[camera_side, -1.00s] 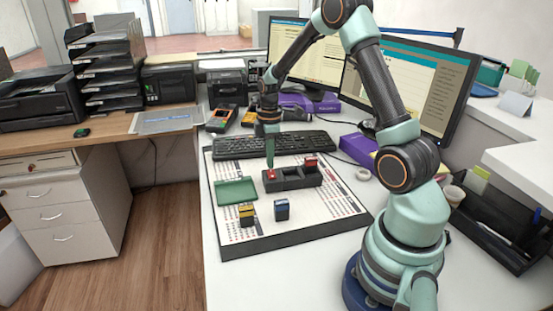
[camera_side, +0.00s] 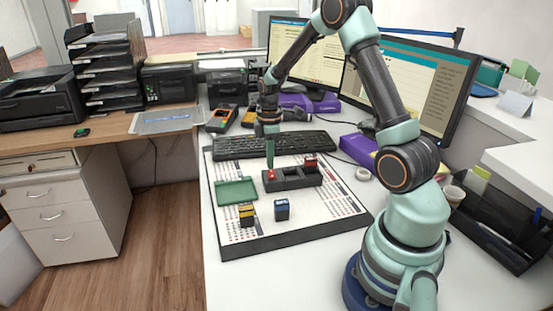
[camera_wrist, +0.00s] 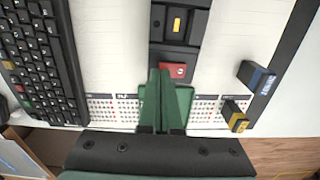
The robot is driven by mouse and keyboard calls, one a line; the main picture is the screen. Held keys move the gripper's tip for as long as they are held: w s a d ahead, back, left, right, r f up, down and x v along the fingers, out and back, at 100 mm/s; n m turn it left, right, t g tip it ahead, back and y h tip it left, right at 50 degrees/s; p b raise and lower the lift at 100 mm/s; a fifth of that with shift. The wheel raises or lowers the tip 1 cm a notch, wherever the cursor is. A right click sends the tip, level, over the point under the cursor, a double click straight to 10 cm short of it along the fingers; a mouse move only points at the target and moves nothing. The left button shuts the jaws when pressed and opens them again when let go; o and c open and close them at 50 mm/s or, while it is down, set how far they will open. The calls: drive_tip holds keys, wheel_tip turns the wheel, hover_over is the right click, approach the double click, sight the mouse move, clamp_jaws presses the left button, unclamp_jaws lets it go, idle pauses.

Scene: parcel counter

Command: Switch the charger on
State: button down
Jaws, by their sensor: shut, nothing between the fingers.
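The charger (camera_side: 296,183) is a dark block with open bays, lying on the white printed board. It also shows in the wrist view (camera_wrist: 155,52). A red switch with a small white mark (camera_wrist: 178,71) sits at its near end in the wrist view; it is at the left end in the side view (camera_side: 271,176). My gripper (camera_side: 270,167) is shut and empty, pointing down, with its tips at the red switch. In the wrist view the fingertips (camera_wrist: 160,72) are beside or over the switch's left part; I cannot tell whether they touch it.
A red-topped block (camera_side: 311,161) sits at the charger's right end. A blue-topped block (camera_side: 282,210) and a yellow-and-black block (camera_side: 246,215) stand on the board (camera_side: 325,218) in front. A green tray (camera_side: 236,191) lies left of the charger. A keyboard (camera_side: 275,144) lies behind.

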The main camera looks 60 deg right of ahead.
drive_tip(key=shift+f, duration=0.6)
idle(0.4)
drive_tip(key=shift+w+r, duration=0.1)
drive_tip(key=shift+r, duration=2.2)
idle(1.0)
drive_tip(key=shift+r, duration=1.9)
idle(1.1)
